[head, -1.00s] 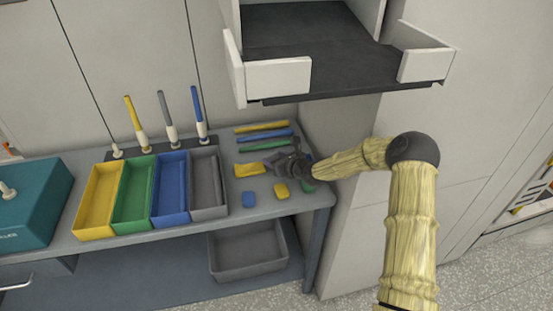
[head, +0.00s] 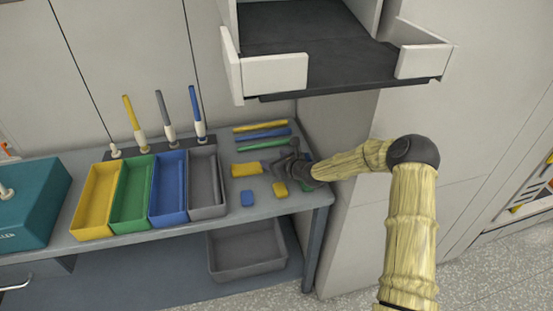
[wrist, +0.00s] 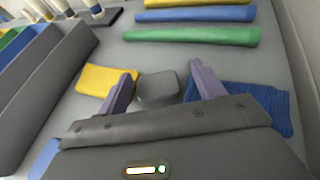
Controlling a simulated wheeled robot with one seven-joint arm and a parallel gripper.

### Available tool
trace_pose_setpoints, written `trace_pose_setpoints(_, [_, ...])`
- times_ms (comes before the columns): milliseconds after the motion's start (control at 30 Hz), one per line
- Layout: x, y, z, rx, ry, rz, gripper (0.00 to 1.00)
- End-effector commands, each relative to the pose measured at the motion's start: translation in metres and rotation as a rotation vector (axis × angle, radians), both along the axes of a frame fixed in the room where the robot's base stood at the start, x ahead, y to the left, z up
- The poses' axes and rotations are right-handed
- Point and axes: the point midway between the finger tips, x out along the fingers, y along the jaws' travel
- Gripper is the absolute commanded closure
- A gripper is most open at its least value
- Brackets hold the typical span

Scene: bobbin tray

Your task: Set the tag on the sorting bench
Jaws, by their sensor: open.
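A small grey block with rounded corners (wrist: 157,88), which looks like the tag, lies on the sorting bench (head: 222,222) in the wrist view. My gripper (wrist: 161,72) is open, with its two purple fingers on either side of the block. A gap shows between the block and the right finger; the left finger is very close to it, and I cannot tell if they touch. In the head view my gripper (head: 285,165) is low over the right end of the bench and hides the grey block.
A folded yellow cloth (wrist: 105,80) lies left of the fingers, a blue cloth (wrist: 245,100) right. Rolled yellow, blue and green pieces (head: 262,134) lie behind. Small blue (head: 247,198) and yellow (head: 280,189) pieces lie in front. Coloured trays (head: 207,208) stand left; an open drawer (head: 275,77) overhangs.

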Motion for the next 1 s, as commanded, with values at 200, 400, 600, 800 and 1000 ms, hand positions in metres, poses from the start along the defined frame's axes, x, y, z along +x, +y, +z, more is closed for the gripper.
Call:
trace_pose_setpoints(200, [-0.006, 0.003, -0.001, -0.011, 0.019, 0.015, 0.26])
trace_pose_setpoints(400, [-0.02, -0.013, 0.013, -0.006, 0.017, 0.007, 0.26])
trace_pose_setpoints(600, [-0.045, -0.035, 0.029, -0.004, 0.012, 0.004, 0.26])
trace_pose_setpoints(800, [-0.071, -0.056, 0.044, -0.003, 0.009, 0.002, 0.26])
trace_pose_setpoints(1000, [-0.086, -0.068, 0.053, -0.003, 0.008, 0.003, 0.26])
